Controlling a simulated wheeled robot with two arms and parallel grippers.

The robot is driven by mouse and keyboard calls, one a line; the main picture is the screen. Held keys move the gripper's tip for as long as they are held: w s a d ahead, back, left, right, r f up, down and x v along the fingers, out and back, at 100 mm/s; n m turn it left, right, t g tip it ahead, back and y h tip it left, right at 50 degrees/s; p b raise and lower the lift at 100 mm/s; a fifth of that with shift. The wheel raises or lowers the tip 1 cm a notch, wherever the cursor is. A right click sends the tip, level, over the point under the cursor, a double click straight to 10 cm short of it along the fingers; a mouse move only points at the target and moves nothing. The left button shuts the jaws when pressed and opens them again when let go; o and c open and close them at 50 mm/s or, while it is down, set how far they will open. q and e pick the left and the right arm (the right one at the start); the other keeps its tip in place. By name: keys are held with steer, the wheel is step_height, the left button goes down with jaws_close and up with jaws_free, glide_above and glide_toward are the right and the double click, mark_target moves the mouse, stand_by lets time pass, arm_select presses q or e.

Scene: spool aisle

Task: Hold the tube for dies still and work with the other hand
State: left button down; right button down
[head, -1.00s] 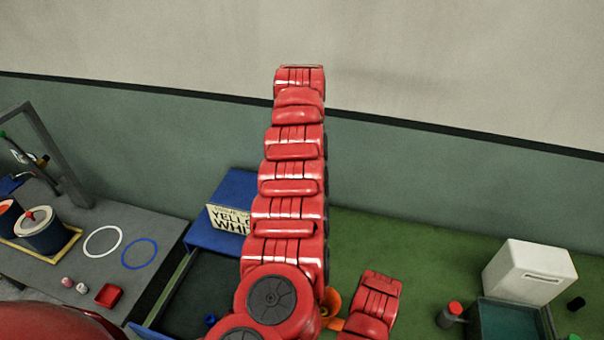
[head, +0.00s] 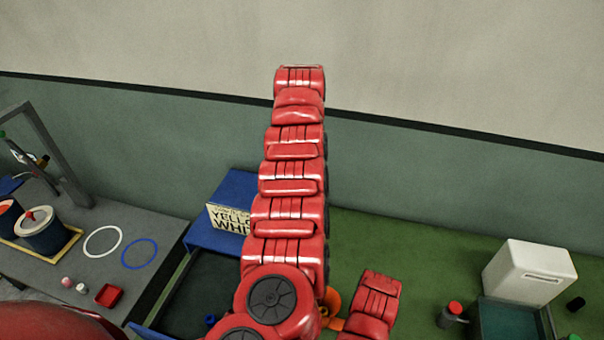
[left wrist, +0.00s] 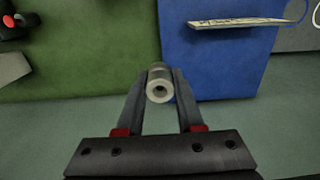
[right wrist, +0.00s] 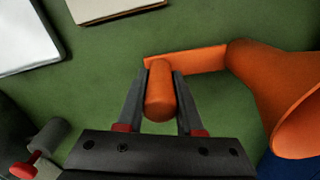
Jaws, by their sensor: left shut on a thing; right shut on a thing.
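A pale grey tube (left wrist: 159,87) with a round hole in its visible end is between the fingers of my left gripper (left wrist: 160,88) in the left wrist view. The gripper is shut on it. My right gripper (right wrist: 160,92) is shut on an orange handle (right wrist: 160,90) in the right wrist view. The handle joins an orange bar that leads to a wide orange funnel-like part (right wrist: 275,95) on the right. A bit of this orange thing (head: 333,300) shows beside the red arm in the head view. Both grippers are hidden in the head view.
A grey table at left holds a white ring (head: 102,241), a blue ring (head: 139,253), a red tray (head: 109,295) and cans. A lettered sign (head: 229,219) stands by a blue holder. A white box (head: 529,276) and a red-capped bottle (head: 451,314) are at right on green.

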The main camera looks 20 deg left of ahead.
steer(key=shift+c, duration=2.3)
jaws_free()
